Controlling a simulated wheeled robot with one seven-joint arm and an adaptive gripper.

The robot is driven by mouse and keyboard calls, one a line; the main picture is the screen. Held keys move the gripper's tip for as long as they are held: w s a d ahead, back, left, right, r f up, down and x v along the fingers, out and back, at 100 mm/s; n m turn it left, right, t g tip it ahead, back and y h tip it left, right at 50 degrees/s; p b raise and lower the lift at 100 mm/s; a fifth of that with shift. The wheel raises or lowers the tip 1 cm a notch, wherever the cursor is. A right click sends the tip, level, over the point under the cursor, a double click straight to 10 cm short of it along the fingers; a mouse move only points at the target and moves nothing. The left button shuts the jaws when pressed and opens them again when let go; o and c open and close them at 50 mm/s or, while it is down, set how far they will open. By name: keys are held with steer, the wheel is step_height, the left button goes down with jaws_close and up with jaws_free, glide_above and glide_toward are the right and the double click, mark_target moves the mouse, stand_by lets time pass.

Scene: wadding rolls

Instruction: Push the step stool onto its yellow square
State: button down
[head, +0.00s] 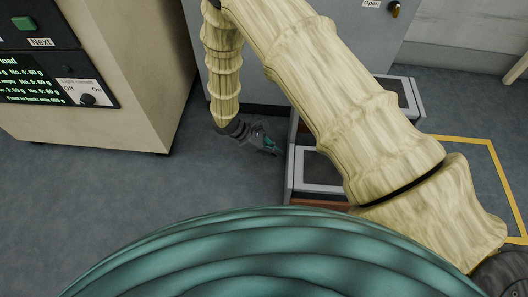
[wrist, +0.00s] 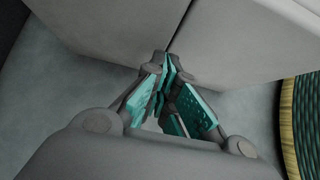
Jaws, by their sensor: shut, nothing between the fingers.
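The step stool (head: 316,168) stands on the floor in the middle of the head view, grey-framed with dark treads. My arm hides much of it. The yellow square (head: 463,139) is a taped outline on the floor at the right, partly behind my arm. The stool's right part lies close to the outline's left side; whether it overlaps is hidden. My gripper (head: 270,146) is low, just left of the stool, with a small gap visible between them. In the wrist view my gripper (wrist: 166,100) is shut and empty, its teal pads together. The stool does not show clearly there.
A beige machine (head: 140,70) with a dark display panel stands at the left. A grey cabinet (head: 270,65) stands behind the stool. Blue-grey floor (head: 200,185) is clear between machine and stool. A ribbed teal form fills the bottom of the head view.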

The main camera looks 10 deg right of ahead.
steer(key=shift+s+d, duration=0.2)
steer(key=shift+d, duration=0.45)
